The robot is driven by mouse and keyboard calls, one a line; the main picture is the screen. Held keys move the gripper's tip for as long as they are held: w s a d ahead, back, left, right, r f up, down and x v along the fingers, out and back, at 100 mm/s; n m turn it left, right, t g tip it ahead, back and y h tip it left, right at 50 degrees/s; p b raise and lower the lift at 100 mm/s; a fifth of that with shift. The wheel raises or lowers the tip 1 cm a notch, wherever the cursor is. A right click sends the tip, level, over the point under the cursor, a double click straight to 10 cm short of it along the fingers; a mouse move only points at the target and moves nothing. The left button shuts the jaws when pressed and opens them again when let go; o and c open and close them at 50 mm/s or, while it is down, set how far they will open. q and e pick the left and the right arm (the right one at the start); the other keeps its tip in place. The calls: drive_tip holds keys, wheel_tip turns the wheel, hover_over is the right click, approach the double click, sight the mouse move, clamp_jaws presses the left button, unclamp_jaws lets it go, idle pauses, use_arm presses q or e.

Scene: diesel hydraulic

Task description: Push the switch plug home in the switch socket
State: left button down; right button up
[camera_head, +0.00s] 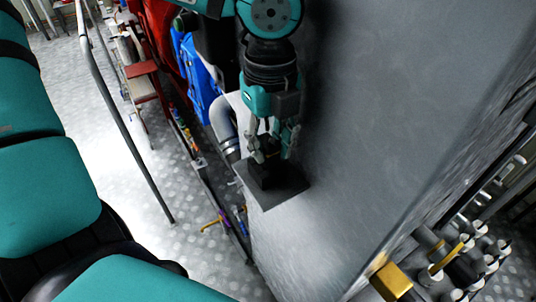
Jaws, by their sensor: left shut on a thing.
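My left gripper (270,146) points down over the grey metal top, its fingers shut on a small dark piece (268,143) that I take for the switch plug. Directly below is a black block (262,176), likely the switch socket, on a dark square plate (288,193) near the left edge of the top. The fingers hide much of the plug. I cannot tell whether the plug is touching the socket or how deep it sits. My right gripper is not in view.
The broad grey metal surface (390,110) is bare to the right. A pale bent pipe (223,122) stands close left of the plate. Brass and dark fittings (392,280) lie at the lower right. A handrail (117,115) runs above the dimpled floor (110,170).

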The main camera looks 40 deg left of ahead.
use_arm(q)
drive_tip(key=shift+r, duration=0.6)
drive_tip(key=shift+r, duration=0.1)
drive_tip(key=shift+r+p, duration=0.3)
drive_tip(key=shift+r, duration=0.4)
drive_tip(key=shift+r+p, duration=0.75)
drive_tip(key=shift+r, duration=1.3)
drive_tip(key=shift+f, duration=0.15)
